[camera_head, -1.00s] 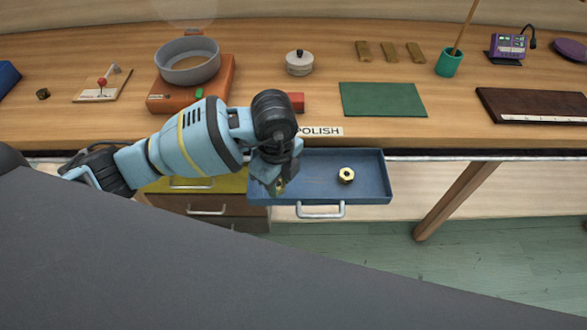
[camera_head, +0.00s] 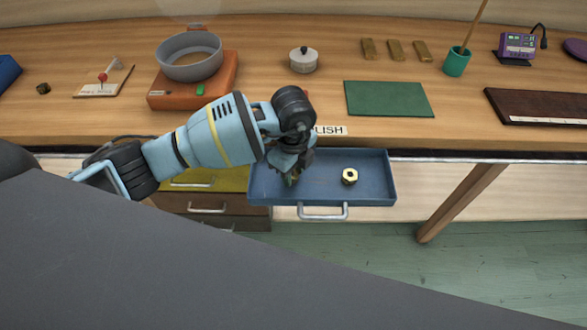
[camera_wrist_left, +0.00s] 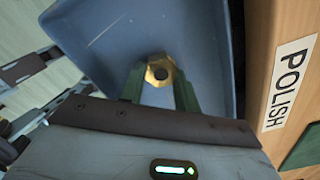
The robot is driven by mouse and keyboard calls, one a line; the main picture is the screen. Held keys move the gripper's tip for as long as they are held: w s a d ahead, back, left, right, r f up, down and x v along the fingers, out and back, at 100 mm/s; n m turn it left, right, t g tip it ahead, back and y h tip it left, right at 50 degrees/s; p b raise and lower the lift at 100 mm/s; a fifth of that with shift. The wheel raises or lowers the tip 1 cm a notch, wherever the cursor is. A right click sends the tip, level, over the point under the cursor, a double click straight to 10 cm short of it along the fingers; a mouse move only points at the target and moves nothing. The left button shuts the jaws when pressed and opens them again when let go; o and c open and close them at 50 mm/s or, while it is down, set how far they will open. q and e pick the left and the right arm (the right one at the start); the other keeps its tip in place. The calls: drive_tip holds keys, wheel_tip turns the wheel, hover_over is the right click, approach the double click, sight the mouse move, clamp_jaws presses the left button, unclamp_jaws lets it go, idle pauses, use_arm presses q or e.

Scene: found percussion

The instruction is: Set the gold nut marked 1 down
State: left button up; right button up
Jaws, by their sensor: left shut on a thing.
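My left gripper (camera_head: 291,178) is over the left part of the open blue drawer (camera_head: 322,188), pointing down. In the left wrist view its green fingertips (camera_wrist_left: 158,85) are shut on a gold nut (camera_wrist_left: 158,72) with a dark centre. I cannot read a mark on it, nor tell whether it touches the drawer floor (camera_wrist_left: 130,30). My right gripper is not in view.
The POLISH label (camera_head: 333,130) is on the bench edge behind the drawer, partly covered by my wrist in the head view. Bare drawer floor lies between the gripper and the second nut. The bench top (camera_head: 290,80) carries a green mat (camera_head: 389,98) and an orange box (camera_head: 180,102).

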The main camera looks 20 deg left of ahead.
sight(293, 174)
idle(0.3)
use_arm(q)
drive_tip(key=o, duration=1)
drive_tip(key=shift+o, duration=0.2)
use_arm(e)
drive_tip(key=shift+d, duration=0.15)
use_arm(q)
wheel_tip(293, 174, up, 12)
drive_tip(key=p, duration=0.1)
drive_tip(key=shift+r, duration=0.15)
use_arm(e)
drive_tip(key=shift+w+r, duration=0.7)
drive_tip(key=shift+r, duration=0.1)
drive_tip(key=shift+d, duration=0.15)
